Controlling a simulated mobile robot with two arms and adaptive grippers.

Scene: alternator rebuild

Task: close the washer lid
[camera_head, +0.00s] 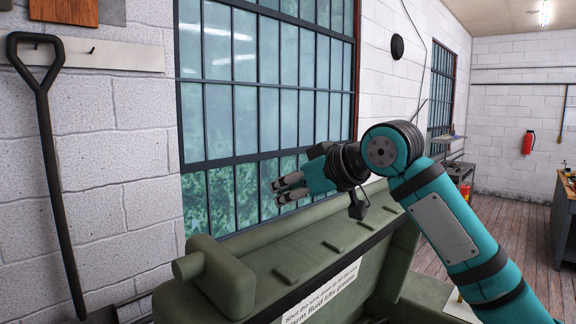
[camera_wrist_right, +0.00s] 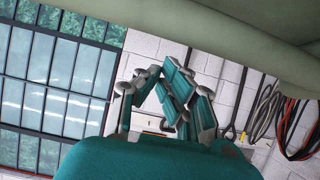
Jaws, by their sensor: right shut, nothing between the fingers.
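The olive-green washer lid (camera_head: 310,240) stands raised in the lower middle of the head view, below the window. Raised blocks run along it, and a white label (camera_head: 322,296) with black print is on its near face. My right gripper (camera_head: 283,190) is over the lid's upper edge, with its fingers pointing left. It is shut and empty, and I cannot tell whether it touches the lid. In the right wrist view my right gripper (camera_wrist_right: 172,88) shows teal and grey fingers below a green surface (camera_wrist_right: 230,35), which looks like the lid. My left gripper is not in view.
A barred window (camera_head: 265,90) and white block wall are behind the lid. A black-handled tool (camera_head: 52,150) hangs at the left. A workbench (camera_head: 565,225) stands at the far right beside open wooden floor (camera_head: 500,215). Cables (camera_wrist_right: 265,110) hang in the wrist view.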

